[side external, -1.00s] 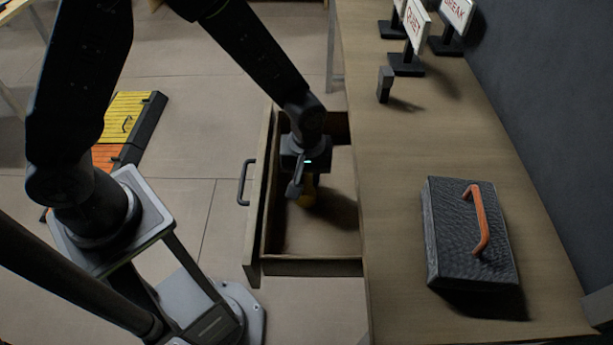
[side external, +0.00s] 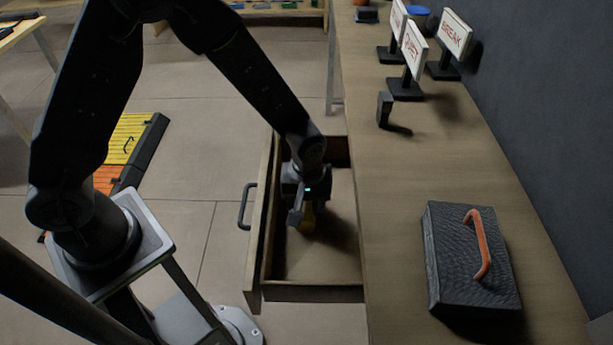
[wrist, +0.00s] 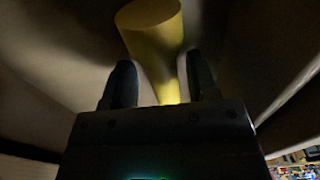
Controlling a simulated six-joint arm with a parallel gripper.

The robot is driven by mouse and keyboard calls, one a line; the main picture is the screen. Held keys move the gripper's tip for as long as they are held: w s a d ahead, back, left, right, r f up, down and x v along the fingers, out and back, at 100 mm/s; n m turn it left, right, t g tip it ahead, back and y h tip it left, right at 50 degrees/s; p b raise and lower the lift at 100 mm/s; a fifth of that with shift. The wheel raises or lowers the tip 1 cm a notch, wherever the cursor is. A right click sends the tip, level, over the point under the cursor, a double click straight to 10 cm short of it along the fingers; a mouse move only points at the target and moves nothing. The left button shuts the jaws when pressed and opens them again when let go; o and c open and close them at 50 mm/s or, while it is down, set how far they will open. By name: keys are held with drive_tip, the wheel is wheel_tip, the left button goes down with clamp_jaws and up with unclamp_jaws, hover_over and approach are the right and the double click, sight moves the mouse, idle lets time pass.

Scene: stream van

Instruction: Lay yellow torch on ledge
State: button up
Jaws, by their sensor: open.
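The yellow torch (wrist: 152,38) is in the open drawer (side external: 305,294), below the tabletop. In the wrist view its wide round end is toward the top and its narrower body runs down between the two fingers. My gripper (wrist: 161,88) is open around the torch, with a finger on each side and dark gaps between. No part is clearly named as the ledge; the wooden tabletop (side external: 400,210) runs along the drawer's right.
A black textured box with an orange handle (side external: 470,262) stands on the tabletop. Farther back are a small dark block (side external: 384,108) and several signs on black stands (side external: 413,52). The drawer's front with its handle (side external: 246,207) faces left. The tabletop's middle is clear.

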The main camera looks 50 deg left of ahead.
wheel_tip(320, 180, up, 13)
drive_tip(key=s+a+r+m+t, duration=0.5)
drive_tip(key=s+a+r+m, duration=0.3)
drive_tip(key=s+r, duration=0.5)
drive_tip(key=shift+s+a+r+m, duration=0.35)
drive_tip(key=shift+s+a, duration=0.3)
drive_tip(key=shift+a, duration=0.6)
drive_tip(key=shift+o, duration=0.5)
drive_tip(key=shift+s+a+t, duration=0.15)
drive_tip(key=shift+s+t, duration=0.15)
drive_tip(key=shift+s, duration=0.05)
